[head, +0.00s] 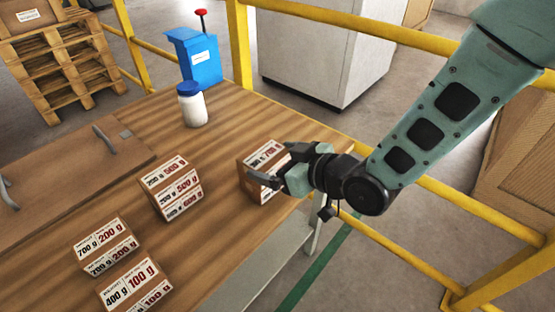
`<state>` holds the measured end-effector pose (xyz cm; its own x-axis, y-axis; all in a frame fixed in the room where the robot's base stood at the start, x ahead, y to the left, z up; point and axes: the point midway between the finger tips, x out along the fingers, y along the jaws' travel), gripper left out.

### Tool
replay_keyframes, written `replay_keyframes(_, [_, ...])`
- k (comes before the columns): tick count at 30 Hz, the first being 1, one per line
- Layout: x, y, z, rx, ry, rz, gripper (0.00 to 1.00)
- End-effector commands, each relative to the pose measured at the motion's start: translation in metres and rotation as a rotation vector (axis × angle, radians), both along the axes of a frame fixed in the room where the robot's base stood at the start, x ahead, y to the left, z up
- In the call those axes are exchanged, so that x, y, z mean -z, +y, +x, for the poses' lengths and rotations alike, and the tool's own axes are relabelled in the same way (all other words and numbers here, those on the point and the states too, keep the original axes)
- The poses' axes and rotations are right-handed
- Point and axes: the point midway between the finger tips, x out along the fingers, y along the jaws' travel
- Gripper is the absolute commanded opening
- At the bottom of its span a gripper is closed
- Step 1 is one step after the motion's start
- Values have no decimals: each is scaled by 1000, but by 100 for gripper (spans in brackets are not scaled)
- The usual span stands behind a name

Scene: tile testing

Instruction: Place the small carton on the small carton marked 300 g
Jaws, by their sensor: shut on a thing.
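My gripper (276,172) reaches in from the right and is shut on a small brown carton (263,157) near the table's right edge. The carton's white label is partly covered by the fingers and too small to read surely. I cannot tell whether the carton rests on the table or hangs just above it. To its left stands another carton or short stack (170,186) with several weight labels in black and red; I cannot read a 300 g mark surely. At the front left are a carton showing 700 g and 200 g (104,246) and one showing 400 g and 100 g (134,286).
A white jar with a blue lid (192,106) and a blue device with a red knob (197,60) stand at the back of the wooden table (120,190). A brown board with handles (70,170) lies at left. Yellow rails (350,30) run behind and right.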

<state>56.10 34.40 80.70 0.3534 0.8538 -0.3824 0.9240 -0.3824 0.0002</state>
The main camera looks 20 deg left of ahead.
Motion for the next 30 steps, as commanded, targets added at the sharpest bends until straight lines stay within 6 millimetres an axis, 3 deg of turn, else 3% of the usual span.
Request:
replay_keyframes(6, [2, 1, 1, 1, -4, 5, 36])
replay_keyframes(7, [3, 0, 0, 0, 0, 0, 99])
replay_keyframes(17, [-3, 0, 0, 0, 0, 0, 100])
replay_keyframes(30, [-33, -72, -29, 3, -1, 0, 100])
